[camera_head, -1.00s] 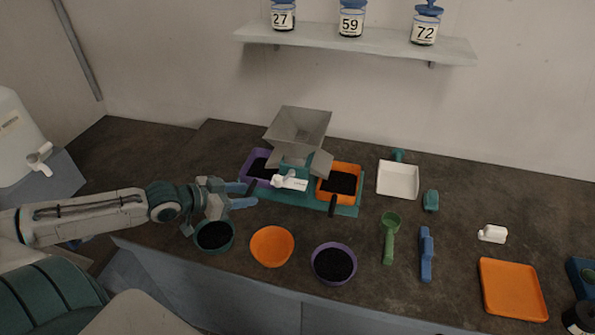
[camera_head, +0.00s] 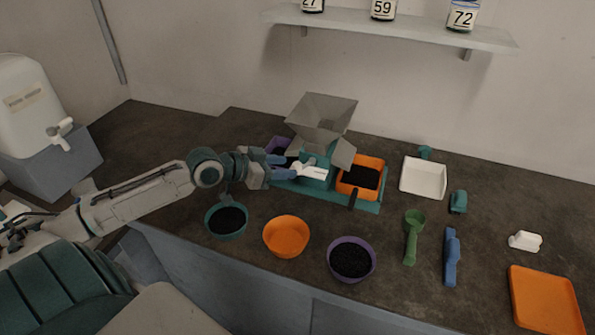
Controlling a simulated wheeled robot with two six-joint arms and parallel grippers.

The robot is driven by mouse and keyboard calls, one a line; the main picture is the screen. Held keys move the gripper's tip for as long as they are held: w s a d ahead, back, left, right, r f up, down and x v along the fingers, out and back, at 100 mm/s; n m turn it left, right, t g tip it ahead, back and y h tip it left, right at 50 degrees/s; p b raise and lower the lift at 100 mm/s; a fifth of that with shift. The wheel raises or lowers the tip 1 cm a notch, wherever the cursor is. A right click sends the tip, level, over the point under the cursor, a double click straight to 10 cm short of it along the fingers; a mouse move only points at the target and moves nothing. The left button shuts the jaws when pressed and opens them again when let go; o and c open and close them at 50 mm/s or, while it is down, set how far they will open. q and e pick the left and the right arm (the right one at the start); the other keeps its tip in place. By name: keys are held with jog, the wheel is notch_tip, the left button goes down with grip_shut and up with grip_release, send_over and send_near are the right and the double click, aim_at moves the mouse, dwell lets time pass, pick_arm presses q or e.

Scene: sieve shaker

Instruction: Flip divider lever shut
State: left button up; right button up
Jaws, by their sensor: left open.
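The divider stands on the counter with a grey metal hopper (camera_head: 322,115) on top and a teal base (camera_head: 366,204). Its white lever (camera_head: 312,171) sits at the front, below the hopper. An orange bin (camera_head: 361,177) with dark grains is at the divider's right, and a purple bin (camera_head: 277,145) is at its left, mostly hidden. My left gripper (camera_head: 282,167) is open, with its blue fingers at the left end of the white lever. I cannot tell whether they touch it. My right gripper is not in view.
A teal bowl (camera_head: 226,222), an orange bowl (camera_head: 286,237) and a purple bowl (camera_head: 351,260) stand along the front edge. A green scoop (camera_head: 412,238), a blue tool (camera_head: 451,258) and a white tray (camera_head: 424,178) lie to the right. A shelf (camera_head: 390,27) with jars hangs above.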

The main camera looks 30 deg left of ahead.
aim_at(294, 166)
pick_arm(q)
jog(key=shift+p+x, duration=0.3)
jog(key=shift+x, duration=2.3)
